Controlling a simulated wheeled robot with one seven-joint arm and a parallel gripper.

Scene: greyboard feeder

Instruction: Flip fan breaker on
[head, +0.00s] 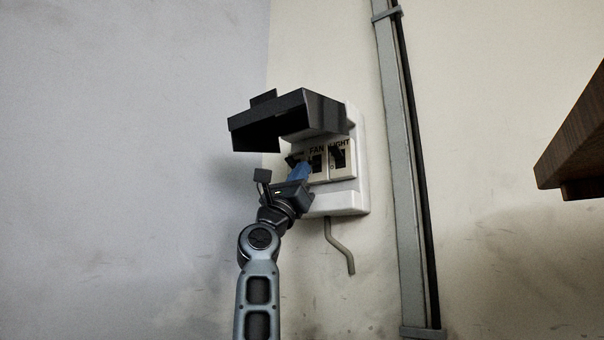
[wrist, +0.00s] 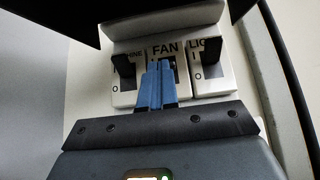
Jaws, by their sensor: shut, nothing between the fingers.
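The fan breaker (head: 317,162) is the middle one of three in a white wall box. My gripper (head: 302,172) is shut and empty. Its blue fingertips (wrist: 157,70) are in front of the fan breaker's slot, from below. Whether they touch the switch lever I cannot tell. The fingers hide most of that lever, so its position is unclear.
The light breaker (wrist: 211,72) is on the right and another breaker (wrist: 124,70) on the left; both levers sit at the upper end. A dark cover (head: 290,118) is raised above them. A conduit (head: 405,170) runs down the wall at right.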

